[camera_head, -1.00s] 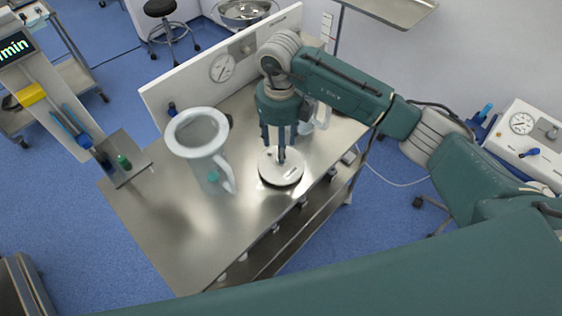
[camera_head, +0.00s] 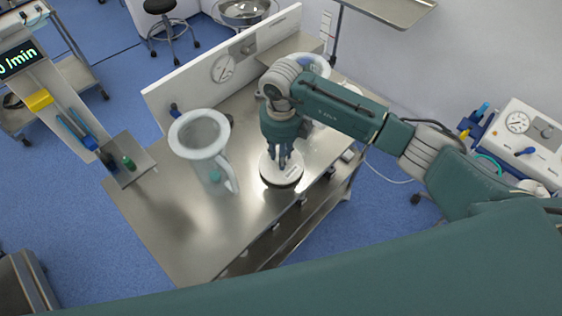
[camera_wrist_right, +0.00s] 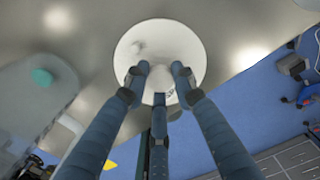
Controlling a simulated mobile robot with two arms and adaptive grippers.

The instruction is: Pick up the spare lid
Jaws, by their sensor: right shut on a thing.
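The spare lid (camera_head: 270,171) is a round white disc with a dark rim, near the right edge of the metal table. What exactly the fingertips pinch is hidden. I cannot tell whether the lid is clear of the table. My left gripper is not in view.
A large clear jug (camera_head: 206,148) with a handle stands left of the lid on the metal table (camera_head: 180,235). A second jug-like vessel (camera_head: 312,66) is partly hidden behind my right arm. A white panel with a gauge (camera_head: 223,68) backs the table. The table's front left is clear.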

